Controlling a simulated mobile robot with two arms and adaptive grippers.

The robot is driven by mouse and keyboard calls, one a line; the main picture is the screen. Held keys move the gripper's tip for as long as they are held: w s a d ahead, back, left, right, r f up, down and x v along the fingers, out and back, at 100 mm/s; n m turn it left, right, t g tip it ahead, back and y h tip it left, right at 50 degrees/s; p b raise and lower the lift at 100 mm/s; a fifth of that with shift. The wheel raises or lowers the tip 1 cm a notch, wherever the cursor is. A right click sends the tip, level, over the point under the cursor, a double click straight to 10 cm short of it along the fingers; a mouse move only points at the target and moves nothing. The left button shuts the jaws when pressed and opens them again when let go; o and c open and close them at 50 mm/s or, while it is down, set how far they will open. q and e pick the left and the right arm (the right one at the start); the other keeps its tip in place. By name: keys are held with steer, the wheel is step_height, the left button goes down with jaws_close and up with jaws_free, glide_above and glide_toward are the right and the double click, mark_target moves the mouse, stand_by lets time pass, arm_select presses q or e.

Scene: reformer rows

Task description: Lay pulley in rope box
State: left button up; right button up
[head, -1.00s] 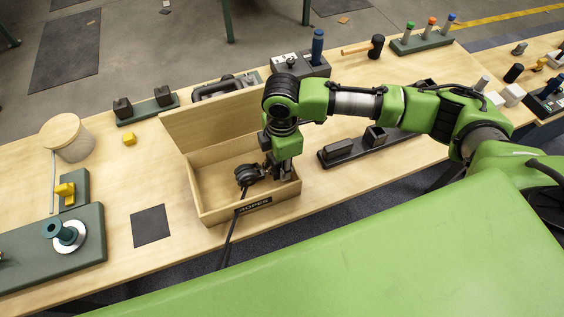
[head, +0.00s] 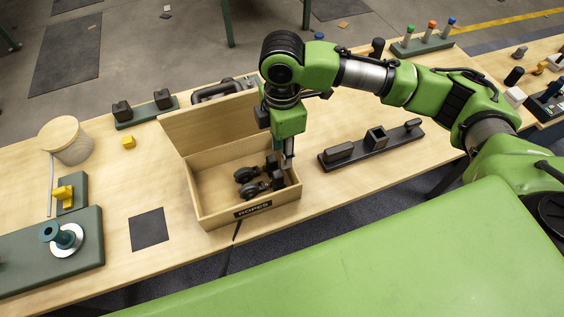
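The open wooden box (head: 218,213) labelled ROPES stands on the table, its lid (head: 210,122) raised at the back. Black pulley parts (head: 247,175) lie on the box floor towards its right side. They show as two rounded bodies with narrower ends pointing right; I cannot tell whether they are one pulley or two. My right gripper (head: 288,163) points down at the box's right side, above and beside the black parts. It appears clear of them, but its fingers are small and partly hidden, so their opening cannot be told. My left gripper is out of view.
A dark tray with blocks (head: 372,146) lies right of the box. A black square (head: 149,229), a yellow block (head: 128,142) and a lidded round tub (head: 68,140) are to the left. A black case (head: 218,90) is behind the lid.

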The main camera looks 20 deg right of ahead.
steer(key=shift+r, duration=2.3)
steer(key=shift+s, duration=0.1)
